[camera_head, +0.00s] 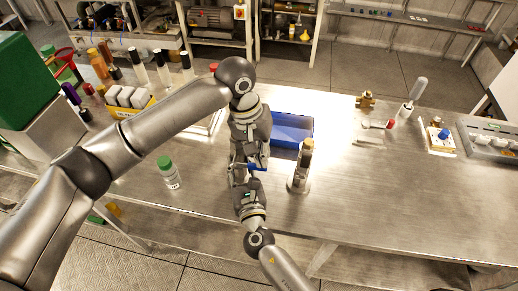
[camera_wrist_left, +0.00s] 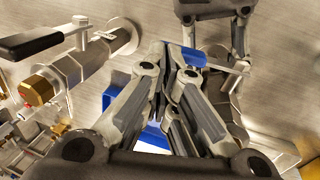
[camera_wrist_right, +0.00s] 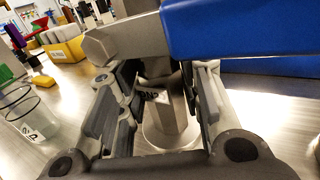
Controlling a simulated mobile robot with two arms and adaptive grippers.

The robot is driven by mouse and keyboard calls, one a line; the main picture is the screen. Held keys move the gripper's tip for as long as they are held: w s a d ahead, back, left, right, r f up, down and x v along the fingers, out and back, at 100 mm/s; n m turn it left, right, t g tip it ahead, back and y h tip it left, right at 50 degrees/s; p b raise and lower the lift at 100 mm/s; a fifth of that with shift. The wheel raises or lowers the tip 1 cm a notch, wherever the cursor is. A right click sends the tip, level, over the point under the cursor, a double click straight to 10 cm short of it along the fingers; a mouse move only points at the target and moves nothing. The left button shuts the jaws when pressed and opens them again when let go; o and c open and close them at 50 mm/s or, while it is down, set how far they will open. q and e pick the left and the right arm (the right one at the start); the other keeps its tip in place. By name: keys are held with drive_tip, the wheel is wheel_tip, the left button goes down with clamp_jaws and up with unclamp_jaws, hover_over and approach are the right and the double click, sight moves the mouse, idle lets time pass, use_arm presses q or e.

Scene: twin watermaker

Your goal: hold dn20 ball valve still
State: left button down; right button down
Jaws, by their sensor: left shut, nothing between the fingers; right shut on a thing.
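The DN20 ball valve shows in the right wrist view as a grey metal body (camera_wrist_right: 165,115) with a blue lever (camera_wrist_right: 240,28) across its top. My right gripper (camera_wrist_right: 160,90) is shut on the body, a finger on each side, and the valve stands upright on a round base. My left gripper (camera_wrist_left: 180,82) is shut and empty, its tips close to the blue lever (camera_wrist_left: 187,56); I cannot tell whether they touch it. In the head view my left gripper (camera_head: 249,150) and right gripper (camera_head: 243,178) meet and hide most of the valve.
A second valve with a brass end (camera_head: 308,146) and black lever (camera_wrist_left: 30,43) stands close to the right. A blue tray (camera_head: 306,122) lies behind it. A green-capped jar (camera_head: 169,174) stands to the left. The table's front right is clear.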

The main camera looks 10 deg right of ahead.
use_arm(q)
drive_tip(key=shift+s+d+f, duration=0.1)
drive_tip(key=shift+d+f, duration=0.1)
drive_tip(key=shift+f, duration=0.2)
drive_tip(key=shift+r, duration=0.15)
drive_tip(key=s+d+v, duration=0.1)
drive_tip(key=d+v, duration=0.2)
drive_tip(key=v, duration=1.1)
drive_tip(key=shift+v, duration=0.75)
drive_tip(key=shift+d, duration=0.15)
use_arm(e)
drive_tip(key=c, duration=0.9)
unclamp_jaws()
drive_tip(key=shift+c, duration=0.2)
